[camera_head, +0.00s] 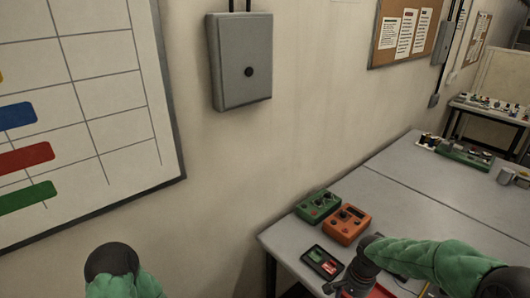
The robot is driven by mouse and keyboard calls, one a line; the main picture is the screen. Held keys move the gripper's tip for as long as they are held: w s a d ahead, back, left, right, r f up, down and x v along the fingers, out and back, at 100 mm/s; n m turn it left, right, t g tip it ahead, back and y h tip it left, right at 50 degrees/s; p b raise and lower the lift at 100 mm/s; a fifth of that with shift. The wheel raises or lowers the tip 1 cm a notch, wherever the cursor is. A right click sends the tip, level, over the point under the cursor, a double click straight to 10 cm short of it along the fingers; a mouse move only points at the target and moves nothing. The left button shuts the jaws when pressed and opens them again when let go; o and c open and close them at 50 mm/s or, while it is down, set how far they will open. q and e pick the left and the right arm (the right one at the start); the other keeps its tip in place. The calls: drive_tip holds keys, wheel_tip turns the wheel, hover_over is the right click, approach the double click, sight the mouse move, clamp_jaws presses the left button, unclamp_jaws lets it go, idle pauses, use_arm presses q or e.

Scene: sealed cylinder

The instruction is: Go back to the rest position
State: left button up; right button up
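My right arm, in a green sleeve, reaches in from the right over the near end of the grey table (390,190). Its dark gripper (346,284) is at the bottom of the view, low by the table's near edge. Its fingers are small and partly cut off, so I cannot tell whether they are open or shut. Part of my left arm, green with a dark round joint, shows at the bottom left. The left gripper is out of view. I cannot make out a sealed cylinder.
A green box (318,206), an orange box (347,224) and a dark tray (324,262) with red and green parts lie near my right gripper. A grey wall box (240,62) and a whiteboard (75,110) hang on the wall. The table's middle is clear.

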use_arm(q)
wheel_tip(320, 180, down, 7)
drive_tip(key=b, duration=0.6)
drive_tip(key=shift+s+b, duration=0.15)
drive_tip(key=shift+b, duration=0.2)
use_arm(e)
drive_tip(key=s+a+f+n+y, duration=0.1)
drive_tip(key=s+a+f, duration=0.4)
drive_tip(key=f, duration=0.5)
drive_tip(key=s+a+f+n+y, duration=0.1)
drive_tip(key=s+a+f+n, duration=0.2)
drive_tip(key=f, duration=0.6)
drive_tip(key=s+a+f+n+y, duration=0.1)
drive_tip(key=s+a+f+n, duration=0.1)
drive_tip(key=s+a+f, duration=0.5)
wheel_tip(320, 180, down, 4)
drive_tip(key=shift+s+r, duration=0.2)
drive_tip(key=shift+s, duration=0.85)
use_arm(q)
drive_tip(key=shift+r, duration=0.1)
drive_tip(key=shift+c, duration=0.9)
use_arm(e)
drive_tip(key=shift+c, duration=0.9)
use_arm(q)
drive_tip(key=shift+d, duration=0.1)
use_arm(e)
drive_tip(key=shift+d, duration=0.1)
